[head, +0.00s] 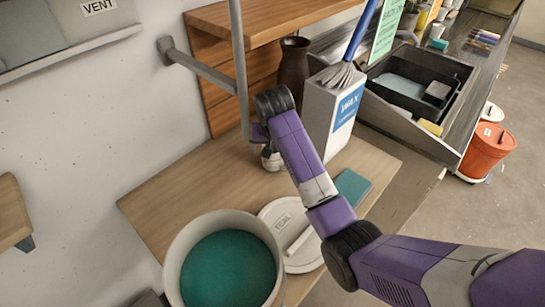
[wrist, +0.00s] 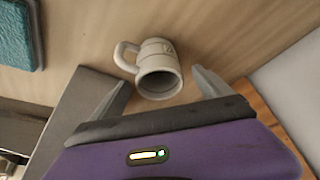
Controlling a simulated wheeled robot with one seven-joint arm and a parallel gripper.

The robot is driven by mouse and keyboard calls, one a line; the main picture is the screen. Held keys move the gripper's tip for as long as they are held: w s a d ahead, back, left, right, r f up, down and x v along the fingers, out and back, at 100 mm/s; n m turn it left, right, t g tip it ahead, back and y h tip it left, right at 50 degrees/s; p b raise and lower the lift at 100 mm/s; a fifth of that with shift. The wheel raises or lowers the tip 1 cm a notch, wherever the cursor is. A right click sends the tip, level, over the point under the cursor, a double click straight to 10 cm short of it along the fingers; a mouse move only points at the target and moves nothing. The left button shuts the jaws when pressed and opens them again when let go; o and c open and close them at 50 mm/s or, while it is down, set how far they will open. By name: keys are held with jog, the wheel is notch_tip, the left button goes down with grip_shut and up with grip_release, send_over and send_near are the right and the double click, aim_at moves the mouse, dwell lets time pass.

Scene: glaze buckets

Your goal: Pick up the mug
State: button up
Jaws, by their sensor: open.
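The mug (wrist: 150,53) is pale grey-beige, with its handle on the left and a small mark on its side. In the wrist view it is on the wooden tabletop, its dark mouth facing my gripper. My gripper (wrist: 161,78) is open, with one finger on each side of the mug's mouth in the picture. No contact with the mug shows.
A WAX box (head: 318,112) stands just right of my wrist, with a dark vase (head: 293,65) behind. A grey post (head: 240,70) rises close on the left. A bucket of teal glaze (head: 178,262), a lid (head: 275,214) and a teal slab (head: 352,187) are nearer.

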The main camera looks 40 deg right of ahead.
jog(key=p+x, duration=0.1)
jog(key=x, duration=0.4)
jog(key=shift+d+f, duration=0.15)
jog(key=shift+f, duration=0.15)
jog(key=shift+c, duration=0.2)
jog(key=c, duration=1.8)
jog(key=shift+r, duration=0.15)
grip_shut()
